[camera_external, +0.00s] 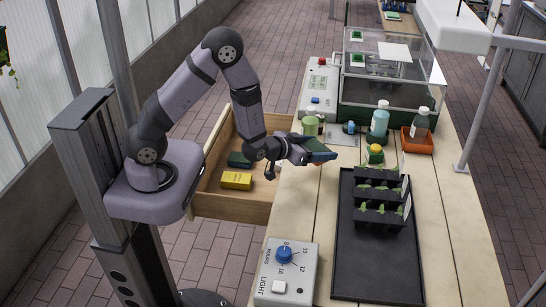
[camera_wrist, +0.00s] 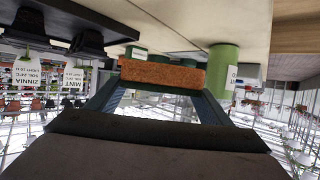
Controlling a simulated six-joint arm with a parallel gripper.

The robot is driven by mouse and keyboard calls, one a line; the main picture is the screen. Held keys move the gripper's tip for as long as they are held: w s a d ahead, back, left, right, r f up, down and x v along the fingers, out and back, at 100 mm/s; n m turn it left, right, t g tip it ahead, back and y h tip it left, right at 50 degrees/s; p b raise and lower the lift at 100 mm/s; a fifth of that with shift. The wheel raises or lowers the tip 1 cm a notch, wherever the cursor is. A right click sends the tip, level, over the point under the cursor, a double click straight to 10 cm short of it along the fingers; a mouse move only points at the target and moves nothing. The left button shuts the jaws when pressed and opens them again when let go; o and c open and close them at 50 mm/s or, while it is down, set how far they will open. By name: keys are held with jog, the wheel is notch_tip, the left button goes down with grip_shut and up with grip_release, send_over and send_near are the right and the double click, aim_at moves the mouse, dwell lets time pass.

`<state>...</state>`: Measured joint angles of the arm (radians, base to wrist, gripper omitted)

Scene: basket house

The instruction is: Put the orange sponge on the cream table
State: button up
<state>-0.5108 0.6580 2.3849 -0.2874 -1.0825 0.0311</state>
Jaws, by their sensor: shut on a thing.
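The orange sponge (camera_wrist: 162,73) shows in the wrist view as a rough orange-brown block across my gripper's fingertips. My gripper (camera_wrist: 160,88) is shut on it, with one finger toward each end. In the external view my gripper (camera_external: 320,155) is over the left part of the cream table (camera_external: 296,205), near its edge beside the open drawer. The sponge is hard to make out there behind the fingers. I cannot tell exactly how high it is held above the tabletop.
An open wooden drawer (camera_external: 232,205) holds a yellow box (camera_external: 236,180) and a dark green one (camera_external: 240,159). A black tray (camera_external: 376,270) with seedling pots, a light control box (camera_external: 286,272) and several bottles stand on the table. Bare tabletop lies left of the tray.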

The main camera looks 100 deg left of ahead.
aim_at(316, 171)
jog(key=shift+f, duration=3.25)
jog(key=shift+f, duration=0.1)
jog(key=shift+f, duration=0.15)
jog(key=o, duration=1)
jog(key=shift+r, duration=0.3)
